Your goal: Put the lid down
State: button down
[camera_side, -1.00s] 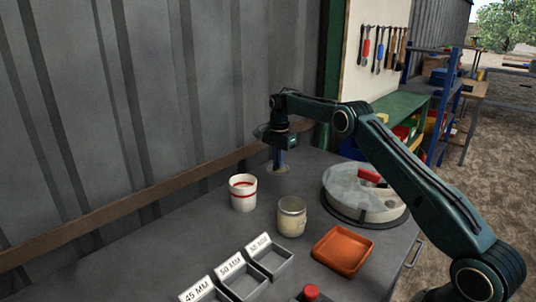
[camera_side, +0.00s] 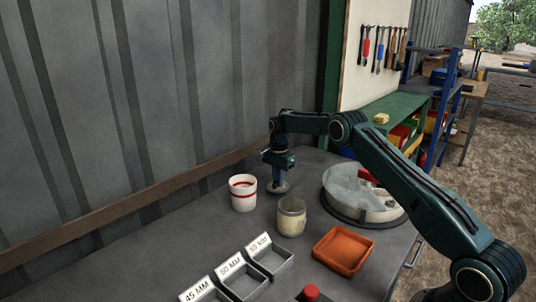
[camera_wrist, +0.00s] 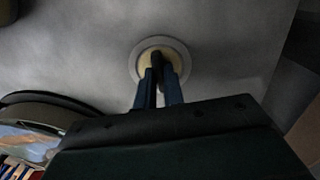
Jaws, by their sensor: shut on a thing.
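The lid (camera_side: 278,187) is a small round disc, seen under my gripper (camera_side: 277,176) in the side view. In the wrist view the lid (camera_wrist: 178,46) has a grey rim and a pale yellowish centre. My gripper (camera_wrist: 158,62) is shut on its dark middle part, and the fingers cover some of the disc. The lid looks level and low over the grey table; I cannot tell if it touches. The glass jar (camera_side: 292,218) with pale contents stands just right of and nearer than the lid.
A white cup with a red band (camera_side: 243,194) stands close left of the lid. A round drum (camera_side: 365,205) is to the right, an orange tray (camera_side: 342,251) and labelled bins (camera_side: 245,280) in front. A red button (camera_side: 311,292) is at the front edge.

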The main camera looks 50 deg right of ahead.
jog(key=shift+f, duration=0.4)
jog(key=shift+f, duration=0.1)
jog(key=c, duration=1.5)
grip_release()
notch_tip(320, 180, up, 12)
jog(key=shift+r, duration=0.2)
